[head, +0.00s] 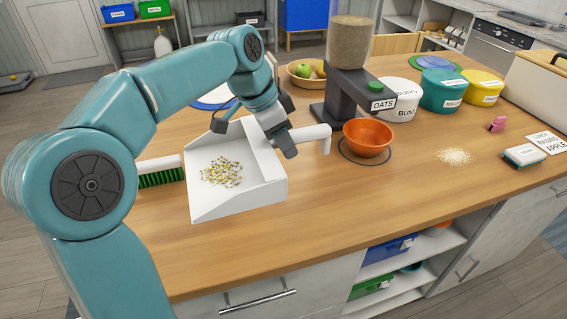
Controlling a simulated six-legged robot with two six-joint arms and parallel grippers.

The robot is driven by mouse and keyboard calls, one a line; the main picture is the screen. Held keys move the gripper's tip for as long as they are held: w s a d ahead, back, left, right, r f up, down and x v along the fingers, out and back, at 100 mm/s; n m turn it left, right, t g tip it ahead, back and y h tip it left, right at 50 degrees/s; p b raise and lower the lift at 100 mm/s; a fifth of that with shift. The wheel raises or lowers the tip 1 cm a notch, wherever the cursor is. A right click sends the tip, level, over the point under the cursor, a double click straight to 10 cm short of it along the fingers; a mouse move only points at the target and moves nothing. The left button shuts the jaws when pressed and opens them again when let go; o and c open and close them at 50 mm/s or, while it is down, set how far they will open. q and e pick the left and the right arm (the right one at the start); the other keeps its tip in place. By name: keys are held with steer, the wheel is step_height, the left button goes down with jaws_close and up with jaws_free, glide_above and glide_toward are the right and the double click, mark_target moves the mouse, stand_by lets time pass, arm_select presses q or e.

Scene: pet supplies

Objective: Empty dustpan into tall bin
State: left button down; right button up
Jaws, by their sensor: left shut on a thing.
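A white dustpan (262,200) is at the left of the wooden counter, with a pile of small yellowish and dark bits (221,172) in its pan. Its white handle (312,135) points right. My left gripper (256,137) is shut on the dustpan at its back, near the handle; the arm hides part of the grip. The pan's open lip faces left and toward me. I cannot tell whether the pan touches the counter or hangs just above it. No tall bin can be made out. My right gripper is not in view.
A green-bristled brush (160,172) lies left of the dustpan. An orange bowl (368,137) stands under the oats dispenser (345,85). Lidded tubs (442,92) stand behind. The front middle counter is clear.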

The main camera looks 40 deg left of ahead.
arm_select(q)
step_height(320, 180, up, 8)
steer(key=shift+f+p, duration=0.2)
steer(key=shift+p, duration=0.55)
